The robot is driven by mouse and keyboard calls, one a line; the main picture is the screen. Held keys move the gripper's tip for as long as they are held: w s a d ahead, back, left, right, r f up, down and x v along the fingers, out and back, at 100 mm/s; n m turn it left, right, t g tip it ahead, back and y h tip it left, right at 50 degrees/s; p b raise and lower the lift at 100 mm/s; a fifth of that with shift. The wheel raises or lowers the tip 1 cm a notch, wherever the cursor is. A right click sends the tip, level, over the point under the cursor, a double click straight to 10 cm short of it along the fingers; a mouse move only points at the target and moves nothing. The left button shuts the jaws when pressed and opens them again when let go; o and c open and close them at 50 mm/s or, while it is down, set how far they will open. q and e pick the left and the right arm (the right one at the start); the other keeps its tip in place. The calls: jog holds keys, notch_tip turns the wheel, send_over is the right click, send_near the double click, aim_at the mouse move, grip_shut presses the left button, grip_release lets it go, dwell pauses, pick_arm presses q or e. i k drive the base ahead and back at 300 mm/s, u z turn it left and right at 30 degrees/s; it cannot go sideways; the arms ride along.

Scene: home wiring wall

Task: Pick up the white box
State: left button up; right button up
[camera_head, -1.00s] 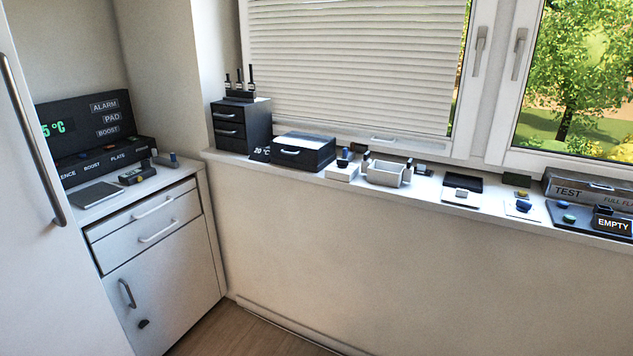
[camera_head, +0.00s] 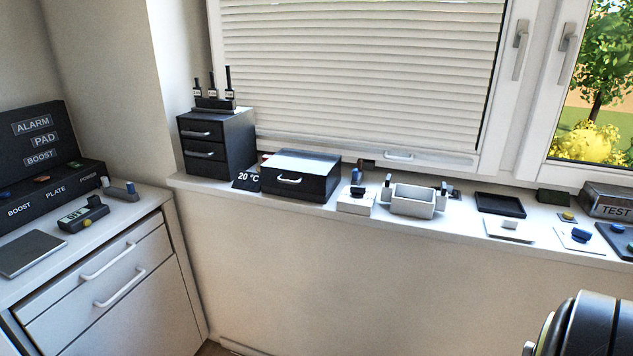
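An open white box (camera_head: 411,206) with upright grips at both ends stands on the window sill, right of the middle of the view. A smaller white block (camera_head: 355,205) with a dark blue knob on top stands just left of it, so I cannot tell for certain which one the task's white box is. Nothing is holding either one. Neither of my grippers is in view. A dark rounded part, probably of my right arm, shows at the bottom right, well below the sill.
On the sill (camera_head: 260,199), a black lidded case (camera_head: 301,178) and a drawer unit (camera_head: 213,150) stand to the left. A black tray (camera_head: 500,205) and a white plate (camera_head: 509,231) lie to the right. A low drawer cabinet (camera_head: 95,285) is at far left.

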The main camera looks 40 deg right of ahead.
aim_at(421, 203)
jog(key=z, duration=0.25)
jog(key=i, duration=1.15)
jog(key=z, duration=0.85)
